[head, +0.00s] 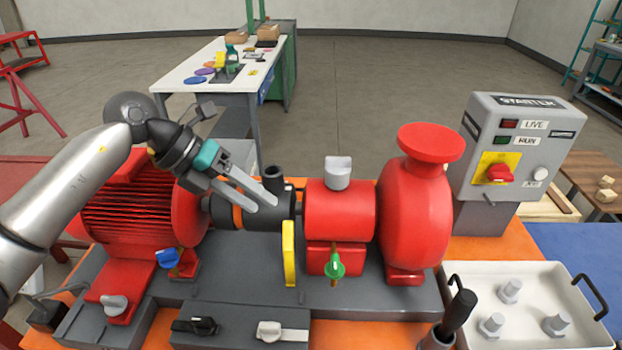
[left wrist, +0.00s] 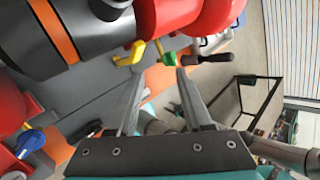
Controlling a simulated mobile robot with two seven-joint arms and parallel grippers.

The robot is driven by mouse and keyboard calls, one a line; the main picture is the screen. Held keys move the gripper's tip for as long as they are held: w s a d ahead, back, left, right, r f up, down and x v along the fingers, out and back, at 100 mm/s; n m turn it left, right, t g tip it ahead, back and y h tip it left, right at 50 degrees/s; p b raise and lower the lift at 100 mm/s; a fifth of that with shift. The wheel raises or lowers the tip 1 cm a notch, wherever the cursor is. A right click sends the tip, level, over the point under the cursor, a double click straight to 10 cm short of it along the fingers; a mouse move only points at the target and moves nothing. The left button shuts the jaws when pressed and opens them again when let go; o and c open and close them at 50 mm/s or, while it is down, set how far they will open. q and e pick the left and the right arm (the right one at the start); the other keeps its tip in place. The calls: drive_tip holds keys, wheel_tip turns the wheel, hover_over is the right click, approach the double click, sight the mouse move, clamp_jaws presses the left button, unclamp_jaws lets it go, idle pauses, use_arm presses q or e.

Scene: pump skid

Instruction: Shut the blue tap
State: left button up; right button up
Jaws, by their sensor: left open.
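The blue tap (head: 168,258) is low at the front of the red motor, with a blue handle on a brass-coloured body. Its handle looks roughly crosswise, slightly tilted; I cannot tell its exact angle. It also shows at the lower left of the left wrist view (left wrist: 30,143), outside the fingers. My left gripper (head: 262,203) is open and empty, above and to the right of the blue tap, in front of the dark coupling. Its two fingers also show apart in the left wrist view (left wrist: 160,75). My right gripper is not in view.
A green tap (head: 334,265) sits under the red pump block, beside a yellow upright lever (head: 289,253). The red motor (head: 135,215) stands behind the blue tap. A control box (head: 515,150) and a white tray (head: 480,278) are at right.

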use_arm(q)
drive_tip(key=s+d+r+h, duration=0.1)
drive_tip(key=d+r+h, duration=0.1)
drive_tip(key=d+h, duration=0.1)
drive_tip(key=d+r+n+t+h, duration=0.1)
drive_tip(key=d+r+h, duration=0.2)
drive_tip(key=d, duration=0.3)
drive_tip(key=shift+s+d+h, duration=0.3)
drive_tip(key=shift+s, duration=0.1)
drive_tip(key=shift+o, duration=0.4)
drive_tip(key=shift+f, duration=0.1)
